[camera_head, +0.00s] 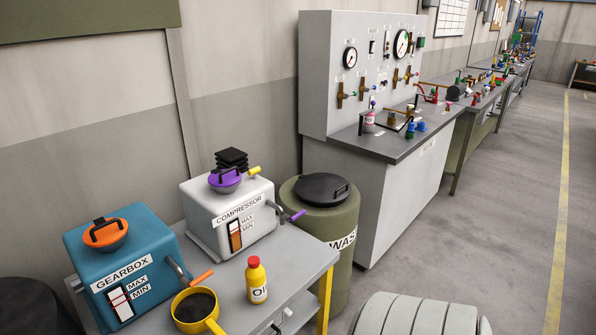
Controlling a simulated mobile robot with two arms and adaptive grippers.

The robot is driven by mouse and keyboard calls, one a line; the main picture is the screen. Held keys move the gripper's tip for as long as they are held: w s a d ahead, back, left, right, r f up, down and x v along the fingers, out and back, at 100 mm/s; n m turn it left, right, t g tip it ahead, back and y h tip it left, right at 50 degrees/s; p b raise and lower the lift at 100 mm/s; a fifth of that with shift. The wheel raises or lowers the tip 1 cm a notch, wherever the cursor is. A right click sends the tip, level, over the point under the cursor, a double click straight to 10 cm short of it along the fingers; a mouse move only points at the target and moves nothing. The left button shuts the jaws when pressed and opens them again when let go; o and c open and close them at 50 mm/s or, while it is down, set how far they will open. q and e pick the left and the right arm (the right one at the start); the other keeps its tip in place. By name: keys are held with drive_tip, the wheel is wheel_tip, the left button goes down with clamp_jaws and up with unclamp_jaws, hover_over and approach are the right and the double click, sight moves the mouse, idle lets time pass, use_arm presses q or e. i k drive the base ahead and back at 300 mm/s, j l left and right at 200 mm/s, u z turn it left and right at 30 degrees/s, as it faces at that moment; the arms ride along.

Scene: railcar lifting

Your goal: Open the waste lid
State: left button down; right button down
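The waste drum (322,230) is an olive-green barrel with a white label reading "WAS", the rest of the word turned out of sight. Its round black lid (318,188) lies on top and covers the opening. A dark raised handle shows on the lid's right side. The drum stands on the floor between the grey workbench and the white panel cabinet.
The workbench (300,268) carries a blue gearbox (118,250), a white compressor (215,200), a yellow pan (197,308) and an oil bottle (257,280). The panel cabinet (370,200) stands right behind the drum. Open floor (480,220) lies to the right.

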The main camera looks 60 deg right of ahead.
sight(322, 188)
drive_tip(key=z, duration=2.1)
drive_tip(key=i+l, duration=0.25)
drive_tip(key=l, duration=0.15)
drive_tip(key=i+l, duration=0.55)
drive_tip(key=l, duration=0.25)
